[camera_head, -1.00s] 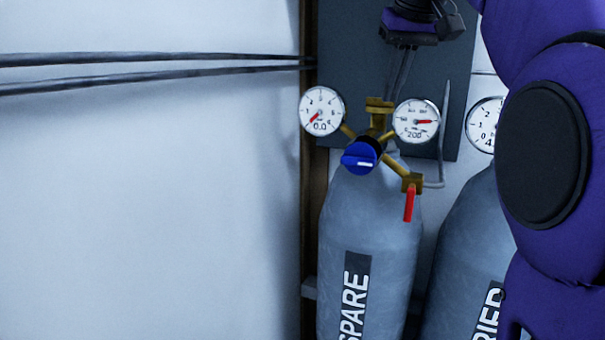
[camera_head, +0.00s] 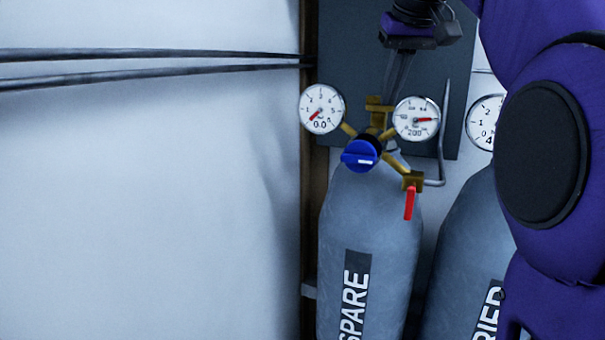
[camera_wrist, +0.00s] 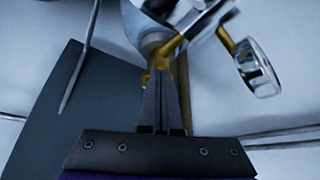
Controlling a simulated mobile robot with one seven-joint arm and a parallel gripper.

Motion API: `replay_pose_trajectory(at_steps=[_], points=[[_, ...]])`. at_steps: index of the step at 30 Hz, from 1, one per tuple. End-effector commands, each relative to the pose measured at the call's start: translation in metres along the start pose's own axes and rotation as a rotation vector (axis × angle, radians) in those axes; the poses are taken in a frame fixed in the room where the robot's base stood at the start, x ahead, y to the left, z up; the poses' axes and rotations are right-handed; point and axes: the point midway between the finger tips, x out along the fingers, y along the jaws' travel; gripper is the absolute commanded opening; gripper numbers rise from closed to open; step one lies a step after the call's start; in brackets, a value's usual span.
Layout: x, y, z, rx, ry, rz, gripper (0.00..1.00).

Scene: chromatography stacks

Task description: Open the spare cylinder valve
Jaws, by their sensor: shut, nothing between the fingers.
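The spare cylinder (camera_head: 368,215) is a grey bottle with a SPARE label, upright in the middle of the head view. Its brass valve fitting (camera_head: 378,108) stands on top. A blue knob (camera_head: 360,155) faces forward, and a red lever (camera_head: 409,203) hangs down at the right. The left gauge (camera_head: 322,109) reads 0.0; the right gauge (camera_head: 417,119) reads about 200. My gripper (camera_head: 393,95) is shut and empty, pointing down just above and behind the valve fitting. In the wrist view my shut fingertips (camera_wrist: 160,82) are close to the brass fitting (camera_wrist: 158,62); contact is unclear.
A second grey cylinder (camera_head: 465,245) with its own gauge (camera_head: 485,122) stands at the right, partly behind my purple arm. A dark panel (camera_head: 345,50) and a grey pipe (camera_head: 443,130) are behind. Dark cables (camera_head: 150,75) cross the white wall, which is otherwise clear.

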Motion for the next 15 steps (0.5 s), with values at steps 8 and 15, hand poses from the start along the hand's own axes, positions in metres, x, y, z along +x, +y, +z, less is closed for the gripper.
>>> replay_pose_trajectory(at_steps=[8, 15], points=[[0.0015, 0.0002, -0.0032, 0.0, -0.001, 0.0, 0.0], [0.003, 0.0004, -0.0055, 0.0, -0.002, 0.0, 0.0]])
